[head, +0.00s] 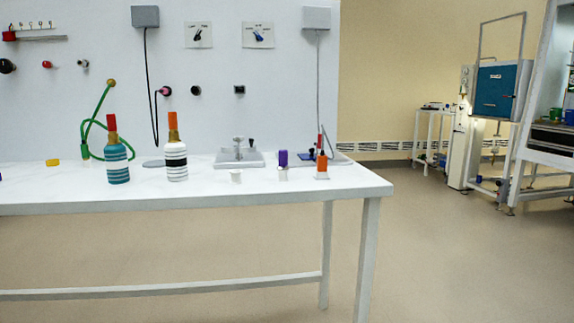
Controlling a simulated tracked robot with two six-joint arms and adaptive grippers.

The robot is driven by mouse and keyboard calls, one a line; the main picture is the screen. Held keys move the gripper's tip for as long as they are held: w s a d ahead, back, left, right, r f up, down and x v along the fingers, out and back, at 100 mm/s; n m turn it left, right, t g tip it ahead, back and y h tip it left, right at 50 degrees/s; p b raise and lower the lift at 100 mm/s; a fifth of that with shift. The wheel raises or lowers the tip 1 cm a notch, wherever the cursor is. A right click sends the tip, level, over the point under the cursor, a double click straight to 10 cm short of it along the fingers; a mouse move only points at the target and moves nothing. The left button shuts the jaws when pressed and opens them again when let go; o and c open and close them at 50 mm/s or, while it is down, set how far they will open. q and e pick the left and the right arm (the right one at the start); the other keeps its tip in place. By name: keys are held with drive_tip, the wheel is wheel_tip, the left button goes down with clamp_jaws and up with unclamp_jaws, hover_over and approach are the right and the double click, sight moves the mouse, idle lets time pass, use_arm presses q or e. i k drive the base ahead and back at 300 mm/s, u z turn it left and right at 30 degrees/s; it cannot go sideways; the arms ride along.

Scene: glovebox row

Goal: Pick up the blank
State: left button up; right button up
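Neither of my grippers shows in the head view. I cannot tell for certain which thing is the blank. A small pale cylinder (236,177) stands upright near the front of the white bench (60,196). To its right, a purple piece (283,156) stands on a small pale base. An orange piece (322,160) stands on a pale base near the bench's right end. A grey metal fixture (239,157) with a flat plate sits behind the small cylinder. Nothing visible touches the small cylinder from above.
A teal-and-white ribbed bottle-shaped thing (118,164) and a white one with a black band (176,161) stand left of centre. A yellow block (53,162) lies further left. A green hose (91,130) and cables hang at the wall. Floor right of the bench is clear.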

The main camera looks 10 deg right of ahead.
sight(282, 153)
drive_tip(key=z, duration=0.2)
drive_tip(key=i, duration=1.25)
drive_tip(key=u, duration=0.65)
